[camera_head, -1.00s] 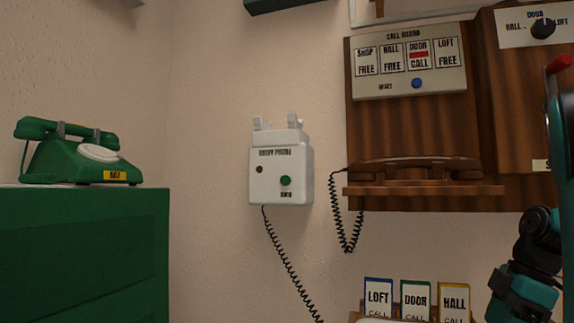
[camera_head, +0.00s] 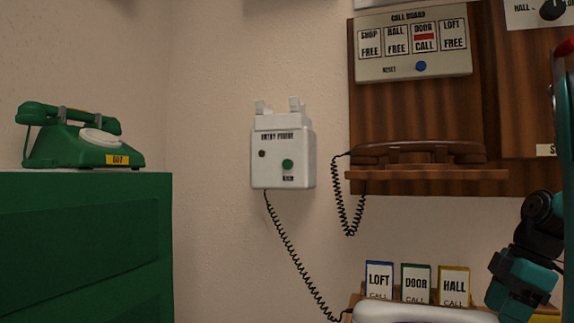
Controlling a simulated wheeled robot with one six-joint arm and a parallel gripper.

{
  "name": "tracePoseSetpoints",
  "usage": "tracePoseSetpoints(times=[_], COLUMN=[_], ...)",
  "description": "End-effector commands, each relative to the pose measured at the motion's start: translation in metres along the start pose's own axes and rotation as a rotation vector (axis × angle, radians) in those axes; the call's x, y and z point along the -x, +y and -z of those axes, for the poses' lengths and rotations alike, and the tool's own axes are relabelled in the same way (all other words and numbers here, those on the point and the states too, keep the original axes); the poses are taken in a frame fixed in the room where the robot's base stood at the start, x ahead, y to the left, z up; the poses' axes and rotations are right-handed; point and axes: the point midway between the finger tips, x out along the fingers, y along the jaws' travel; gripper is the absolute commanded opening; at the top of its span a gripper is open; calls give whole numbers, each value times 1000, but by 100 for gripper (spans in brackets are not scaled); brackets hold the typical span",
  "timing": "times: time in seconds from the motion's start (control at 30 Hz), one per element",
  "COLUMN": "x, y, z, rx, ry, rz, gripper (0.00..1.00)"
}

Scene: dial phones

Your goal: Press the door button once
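A white entry phone box (camera_head: 283,152) hangs on the wall in the middle of the head view. Its front has a green button (camera_head: 288,164) with a small label under it, and a small dark round spot at the left. The hooks on its top are empty. Its coiled cord (camera_head: 290,256) runs down to the lower right. A teal and black part of my arm (camera_head: 525,265) is at the right edge, well to the right of the box. My gripper's fingertips cannot be made out.
A call board (camera_head: 412,45) shows DOOR on CALL, with a blue button below. A brown handset (camera_head: 418,153) lies on a wooden shelf. A white handset (camera_head: 420,313) lies at the bottom before several cards. A green phone (camera_head: 80,140) stands on a green cabinet (camera_head: 85,245).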

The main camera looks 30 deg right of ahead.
Motion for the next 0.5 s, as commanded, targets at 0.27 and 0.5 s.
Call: tracePoseSetpoints(times=[0.27,0.5], x=[0,-2], y=[0,0], z=[0,0], rx=[-1,-3], ry=[0,2], rz=[1,4], gripper=[0,0])
